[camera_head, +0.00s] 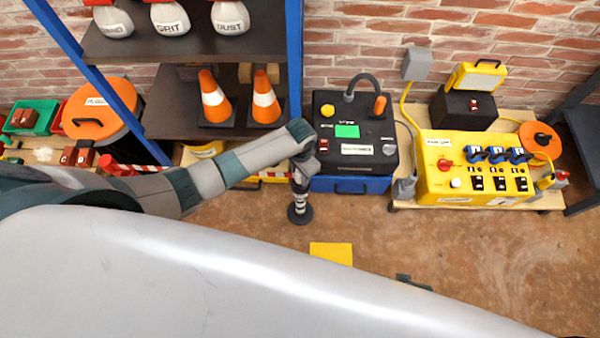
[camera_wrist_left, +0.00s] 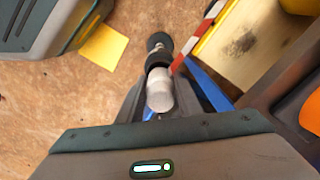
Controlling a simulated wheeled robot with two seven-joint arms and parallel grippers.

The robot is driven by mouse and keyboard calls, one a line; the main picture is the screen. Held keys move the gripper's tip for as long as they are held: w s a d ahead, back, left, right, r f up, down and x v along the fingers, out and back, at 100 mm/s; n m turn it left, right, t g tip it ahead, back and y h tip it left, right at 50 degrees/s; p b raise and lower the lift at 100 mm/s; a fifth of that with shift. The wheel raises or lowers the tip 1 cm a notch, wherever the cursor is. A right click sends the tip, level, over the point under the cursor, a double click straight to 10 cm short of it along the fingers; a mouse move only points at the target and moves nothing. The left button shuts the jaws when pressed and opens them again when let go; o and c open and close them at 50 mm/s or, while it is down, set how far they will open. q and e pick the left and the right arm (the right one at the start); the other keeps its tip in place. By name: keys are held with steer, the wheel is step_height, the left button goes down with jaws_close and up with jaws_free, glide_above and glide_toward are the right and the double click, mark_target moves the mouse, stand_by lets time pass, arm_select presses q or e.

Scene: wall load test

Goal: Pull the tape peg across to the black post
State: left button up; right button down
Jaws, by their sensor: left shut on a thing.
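My left gripper (camera_head: 301,168) points down over the floor, right of the shelf. In the left wrist view my left gripper (camera_wrist_left: 162,98) is shut on a grey cylindrical part, which I take for the tape peg (camera_wrist_left: 160,92). Beyond it, in line, are a black collar, a pale stem and a dark round piece. The red-and-white tape (camera_wrist_left: 200,38) runs from beside the collar to the upper right. In the head view a dark disc (camera_head: 299,214) shows below the gripper. I cannot tell the black post apart from these dark parts. My right gripper is not in view.
A blue-and-black shelf (camera_head: 258,50) with cones stands behind my left arm. A black control box (camera_head: 352,162) on a blue base and a yellow socket box (camera_head: 460,185) stand along the wall. A yellow square (camera_head: 331,253) lies on the floor, which is mostly clear at right.

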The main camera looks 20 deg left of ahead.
arm_select(q)
steer(key=shift+f, duration=0.55)
stand_by(0.4)
steer(key=o, duration=1.7)
steer(key=shift+s, duration=0.1)
